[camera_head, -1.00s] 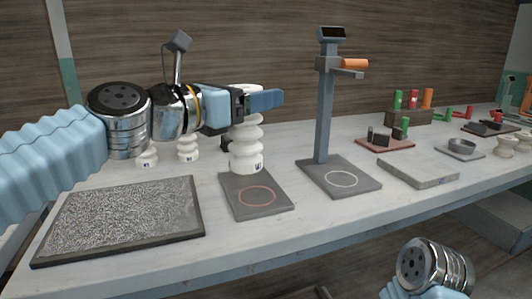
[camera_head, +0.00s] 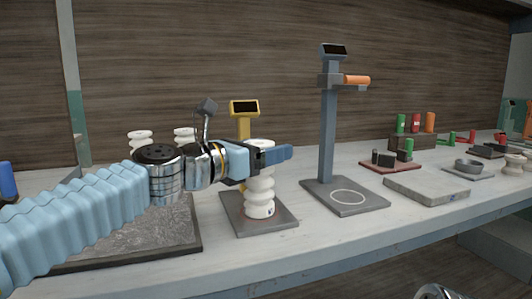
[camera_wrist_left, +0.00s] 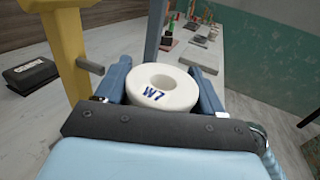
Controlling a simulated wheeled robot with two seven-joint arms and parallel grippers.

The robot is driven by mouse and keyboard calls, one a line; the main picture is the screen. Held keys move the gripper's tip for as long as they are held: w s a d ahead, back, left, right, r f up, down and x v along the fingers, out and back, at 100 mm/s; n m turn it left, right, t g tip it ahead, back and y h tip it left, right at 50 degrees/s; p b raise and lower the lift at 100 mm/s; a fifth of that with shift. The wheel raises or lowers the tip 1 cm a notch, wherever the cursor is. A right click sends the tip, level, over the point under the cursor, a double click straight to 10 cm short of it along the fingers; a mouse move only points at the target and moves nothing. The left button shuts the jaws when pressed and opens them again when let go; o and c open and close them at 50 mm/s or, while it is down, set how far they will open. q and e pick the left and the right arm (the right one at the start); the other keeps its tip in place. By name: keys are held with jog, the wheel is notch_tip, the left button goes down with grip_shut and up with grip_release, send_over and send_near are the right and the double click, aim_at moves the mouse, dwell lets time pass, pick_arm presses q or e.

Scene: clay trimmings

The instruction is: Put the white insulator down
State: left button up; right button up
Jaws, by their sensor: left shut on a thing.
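The white insulator (camera_head: 259,198) is a ribbed white stack, upright over the middle of a dark square plate (camera_head: 283,222). I cannot tell whether its base touches the plate; the red ring seen there earlier is hidden. My left gripper (camera_head: 266,155) is shut on the insulator's upper part. In the left wrist view, the fingers of my left gripper (camera_wrist_left: 163,72) flank the insulator's round top (camera_wrist_left: 178,98), which has a hole and the mark "W7". My right gripper is not in view.
A grey post stand (camera_head: 327,130) with an orange arm is to the right. A speckled dark tray (camera_head: 190,248) lies left, under my arm. Two more white insulators (camera_head: 141,142) stand behind my arm.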

pick_arm(q)
jog(key=shift+f, duration=0.1)
jog(key=o, duration=1.5)
jog(key=shift+s+a, duration=0.15)
jog(key=shift+a, duration=0.05)
jog(key=v, duration=1.1)
jog(key=shift+s+a, duration=0.2)
